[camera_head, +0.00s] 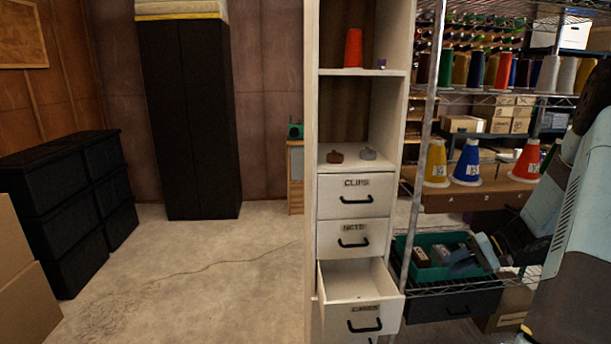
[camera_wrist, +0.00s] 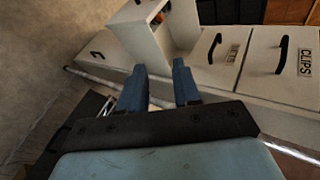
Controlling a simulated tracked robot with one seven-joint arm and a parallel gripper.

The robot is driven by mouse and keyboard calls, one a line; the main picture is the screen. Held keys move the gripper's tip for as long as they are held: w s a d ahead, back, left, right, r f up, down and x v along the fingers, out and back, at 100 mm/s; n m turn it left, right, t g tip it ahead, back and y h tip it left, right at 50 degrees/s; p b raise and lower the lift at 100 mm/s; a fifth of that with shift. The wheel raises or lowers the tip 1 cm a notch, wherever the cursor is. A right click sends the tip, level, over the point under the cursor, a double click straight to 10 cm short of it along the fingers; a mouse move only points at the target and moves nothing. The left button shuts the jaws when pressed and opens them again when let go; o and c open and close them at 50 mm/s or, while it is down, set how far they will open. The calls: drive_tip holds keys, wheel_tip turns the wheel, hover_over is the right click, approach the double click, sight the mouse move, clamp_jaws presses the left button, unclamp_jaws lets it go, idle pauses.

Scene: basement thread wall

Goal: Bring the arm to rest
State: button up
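My arm (camera_head: 575,200) reaches down at the right of the head view, beside the wire shelf. My gripper (camera_wrist: 160,80) shows in the wrist view with its two blue fingers spread apart and nothing visible between them. In the head view its end (camera_head: 485,250) is near the green bin, partly hidden by dark parts of my arm. The open lower drawer (camera_head: 362,312) of the white cabinet is in front of the fingers in the wrist view (camera_wrist: 150,30), apart from them. A small dark and orange thing (camera_wrist: 158,18) shows at that drawer.
The drawers labelled CLIPS (camera_head: 355,197) and NETS (camera_head: 353,240) are shut. A wire shelf holds thread cones (camera_head: 467,163) and a green bin (camera_head: 420,268). Black drawer units (camera_head: 65,200) and a tall black cabinet (camera_head: 190,120) stand left. The floor (camera_head: 200,270) between is mostly clear.

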drive_tip(key=s+a+r+n+g+h, duration=0.1)
drive_tip(key=s+a+r+h, duration=0.2)
drive_tip(key=s+a+r, duration=0.35)
drive_tip(key=s+a+r+n+g+h, duration=0.1)
drive_tip(key=s+a+r+h, duration=0.25)
drive_tip(key=a+r, duration=0.55)
drive_tip(key=s+a+r+t+h, duration=0.2)
drive_tip(key=s+r, duration=0.3)
drive_tip(key=s, duration=0.3)
drive_tip(key=s+a+r+n+t+h, duration=0.1)
drive_tip(key=s+r+t+h, duration=0.1)
drive_tip(key=s+r, duration=0.4)
drive_tip(key=s+t, duration=0.1)
drive_tip(key=s, duration=0.1)
drive_tip(key=shift+s+a, duration=0.35)
drive_tip(key=shift+a, duration=0.05)
